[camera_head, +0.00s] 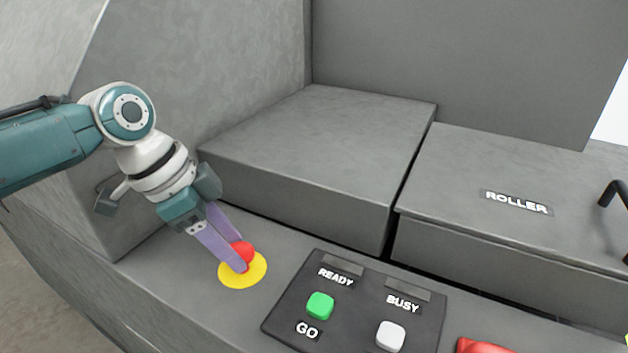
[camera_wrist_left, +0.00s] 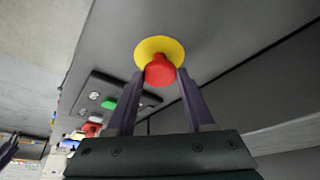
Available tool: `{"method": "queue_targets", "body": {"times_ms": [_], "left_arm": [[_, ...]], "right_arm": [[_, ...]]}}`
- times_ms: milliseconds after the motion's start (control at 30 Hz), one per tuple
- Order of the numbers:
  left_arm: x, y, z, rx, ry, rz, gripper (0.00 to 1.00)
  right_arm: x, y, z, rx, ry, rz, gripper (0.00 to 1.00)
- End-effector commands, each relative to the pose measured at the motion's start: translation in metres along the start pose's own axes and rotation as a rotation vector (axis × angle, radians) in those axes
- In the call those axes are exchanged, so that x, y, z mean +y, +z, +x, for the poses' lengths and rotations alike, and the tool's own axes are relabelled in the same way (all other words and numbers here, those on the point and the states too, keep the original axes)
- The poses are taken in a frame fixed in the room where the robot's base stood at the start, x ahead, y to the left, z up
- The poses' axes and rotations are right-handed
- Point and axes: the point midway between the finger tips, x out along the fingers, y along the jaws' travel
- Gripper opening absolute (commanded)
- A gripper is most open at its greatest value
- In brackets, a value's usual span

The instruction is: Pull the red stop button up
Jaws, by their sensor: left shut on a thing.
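The red stop button (camera_head: 243,252) stands on a round yellow plate (camera_head: 231,279) on the grey machine ledge, left of the control panel. My left gripper (camera_head: 236,262) reaches down to it from the upper left, and its two purple fingers are shut on the button. In the left wrist view the red button (camera_wrist_left: 159,71) sits between the fingertips (camera_wrist_left: 160,76), in front of the yellow plate (camera_wrist_left: 151,46). Part of the button is hidden behind a finger in the head view.
A dark panel (camera_head: 281,320) holds a green GO button (camera_head: 320,305) and a white button (camera_head: 391,335), under READY and BUSY labels. A red thing (camera_head: 482,346) shows at the bottom edge. A ROLLER cover (camera_head: 517,201) with a black handle (camera_head: 612,196) is at right. A grey wall rises behind the gripper.

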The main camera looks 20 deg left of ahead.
Motion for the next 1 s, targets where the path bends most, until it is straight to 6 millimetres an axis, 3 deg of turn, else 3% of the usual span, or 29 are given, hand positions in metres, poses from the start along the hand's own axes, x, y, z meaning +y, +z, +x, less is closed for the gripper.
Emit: {"method": "queue_targets", "body": {"times_ms": [67, 300, 333, 600, 867, 1000], "left_arm": [[0.000, -0.005, -0.011, 0.001, 0.001, 0.000, 0.00], [0.000, -0.005, -0.009, 0.004, 0.002, 0.000, 0.00], [0.000, -0.005, -0.009, 0.004, 0.003, 0.000, 0.54], [0.000, -0.004, -0.009, 0.002, 0.001, 0.000, 0.84], [0.000, -0.004, -0.010, 0.001, 0.001, 0.000, 0.84], [-0.001, -0.004, -0.023, 0.002, -0.003, 0.001, 0.84]], "right_arm": [[0.001, -0.004, -0.011, 0.000, 0.001, -0.001, 0.49], [0.001, -0.003, -0.009, 0.000, 0.002, -0.002, 0.49], [0.001, -0.003, -0.009, 0.000, 0.002, -0.002, 0.49], [0.001, -0.003, -0.009, 0.000, 0.002, -0.002, 0.49], [0.001, -0.003, -0.009, 0.000, 0.001, -0.001, 0.49], [0.000, -0.003, -0.011, 0.000, 0.000, 0.000, 0.49]]}}
